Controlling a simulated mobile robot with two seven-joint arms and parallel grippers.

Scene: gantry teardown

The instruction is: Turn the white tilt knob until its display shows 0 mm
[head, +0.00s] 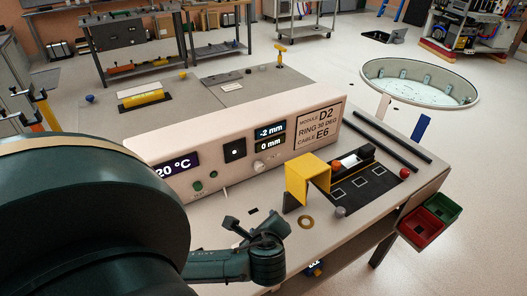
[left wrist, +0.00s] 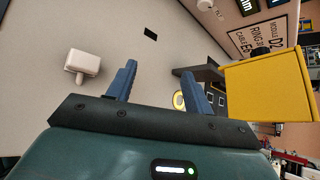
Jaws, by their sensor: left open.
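The white knob (head: 259,166) is on the front of the beige console (head: 210,165), below two small displays. The upper display (head: 270,130) reads -2 mm and the lower display (head: 268,144) reads 0 mm. I cannot read the small lettering by the knob. My left gripper (head: 255,228) is in front of the console, low and apart from the knob. In the left wrist view its blue fingers (left wrist: 160,88) are spread with nothing between them. A white knob-like piece (left wrist: 204,5) shows at that view's top edge. My right gripper is out of view.
A yellow box-shaped bracket (head: 308,178) stands right of my left gripper, beside a black tray (head: 382,190). A brass ring (head: 306,222) lies on the bench. A white block-like piece (left wrist: 83,64) shows in the left wrist view. Red (head: 424,228) and green (head: 444,207) bins hang at the right edge.

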